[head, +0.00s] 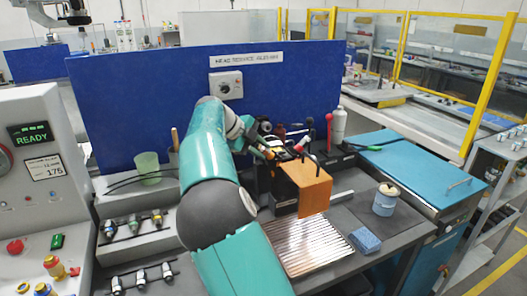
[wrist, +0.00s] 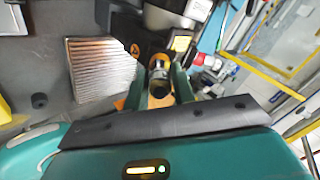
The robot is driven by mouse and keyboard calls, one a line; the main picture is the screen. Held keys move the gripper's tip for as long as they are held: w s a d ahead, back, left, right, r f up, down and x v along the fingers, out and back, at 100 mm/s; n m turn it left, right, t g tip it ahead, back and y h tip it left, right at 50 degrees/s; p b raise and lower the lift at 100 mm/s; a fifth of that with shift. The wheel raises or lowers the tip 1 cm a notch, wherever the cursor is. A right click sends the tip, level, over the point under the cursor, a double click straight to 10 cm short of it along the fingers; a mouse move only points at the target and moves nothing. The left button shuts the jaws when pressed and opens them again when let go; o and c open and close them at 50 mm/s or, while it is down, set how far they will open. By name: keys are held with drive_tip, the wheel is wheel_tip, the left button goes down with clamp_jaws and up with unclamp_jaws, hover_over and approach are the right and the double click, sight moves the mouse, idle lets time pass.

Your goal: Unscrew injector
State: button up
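In the wrist view an injector (wrist: 158,82), dark with a metal collar, stands between the two green fingers of my gripper (wrist: 159,88). A narrow gap seems to show on each side of it, so the fingers look open around it. In the head view my gripper (head: 268,150) is at the dark fixture with the orange block (head: 302,186). My arm hides much of the fixture there, and the injector between the fingers cannot be made out. Several other injectors stand in a back rack (head: 107,238) and a front rack (head: 147,284) on the left.
A ribbed metal tray (head: 305,246) lies in front of the fixture. A blue sponge (head: 365,240) and a blue tin (head: 385,200) are to its right. A green cup (head: 148,167) stands back left. A blue panel (head: 160,95) rises behind the bench.

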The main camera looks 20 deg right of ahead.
clamp_jaws()
drive_tip(key=n, duration=0.6)
drive_tip(key=shift+n, duration=0.3)
drive_tip(key=n, duration=0.5)
drive_tip(key=shift+n, duration=0.3)
